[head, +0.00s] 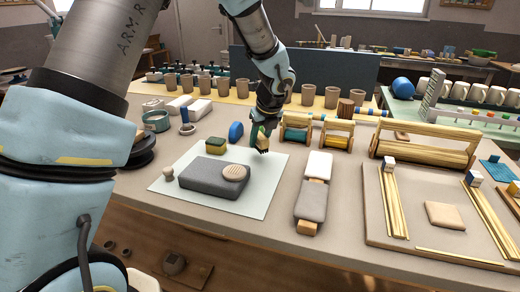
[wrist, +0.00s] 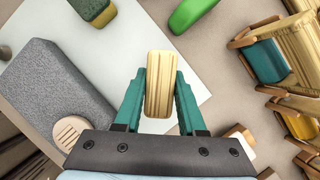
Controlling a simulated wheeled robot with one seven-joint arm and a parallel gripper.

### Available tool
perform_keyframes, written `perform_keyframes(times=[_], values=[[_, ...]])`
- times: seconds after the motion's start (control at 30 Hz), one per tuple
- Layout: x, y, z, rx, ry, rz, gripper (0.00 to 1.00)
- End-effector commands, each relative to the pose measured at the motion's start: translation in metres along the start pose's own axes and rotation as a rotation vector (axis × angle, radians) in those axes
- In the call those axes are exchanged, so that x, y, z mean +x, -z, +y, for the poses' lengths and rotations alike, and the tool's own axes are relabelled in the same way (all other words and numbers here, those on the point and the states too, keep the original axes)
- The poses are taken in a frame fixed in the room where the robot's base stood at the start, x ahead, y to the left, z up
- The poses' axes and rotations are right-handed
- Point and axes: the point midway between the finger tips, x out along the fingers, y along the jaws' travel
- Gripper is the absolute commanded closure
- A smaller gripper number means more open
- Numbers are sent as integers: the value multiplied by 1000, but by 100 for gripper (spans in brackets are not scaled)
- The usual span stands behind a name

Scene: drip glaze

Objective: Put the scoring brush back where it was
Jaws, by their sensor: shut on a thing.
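My gripper (head: 262,148) is above the right part of the pale sheet on the table. In the wrist view my gripper (wrist: 160,82) is shut on a light wooden block with rounded ends, which I take to be the scoring brush (wrist: 160,85). The wooden piece also shows at the fingers in the head view (head: 262,134). Its bristle side is hidden, and I cannot tell whether it touches the sheet.
The pale sheet (head: 262,180) bears a grey block (head: 205,180) with a round wooden disc (head: 234,173), and a sponge (head: 216,145). A blue rounded item (head: 236,131) lies behind. Wooden racks with rollers (head: 296,133) stand right. Bare sheet lies right of the block.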

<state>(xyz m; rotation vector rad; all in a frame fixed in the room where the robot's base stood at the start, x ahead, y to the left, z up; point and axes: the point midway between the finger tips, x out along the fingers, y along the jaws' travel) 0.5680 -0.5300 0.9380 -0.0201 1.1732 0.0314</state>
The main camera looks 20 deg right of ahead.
Motion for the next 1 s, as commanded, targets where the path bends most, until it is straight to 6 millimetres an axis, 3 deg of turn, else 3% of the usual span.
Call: perform_keyframes(times=[0.3, 0.67, 0.7, 0.93, 1.0], values=[[33, 15, 0, 3, -2, 2, 100], [38, 16, 0, 0, 0, 0, 100], [38, 16, 0, -1, 0, 0, 59], [38, 16, 0, 0, 0, 0, 34], [38, 16, 0, 0, 0, 0, 31]])
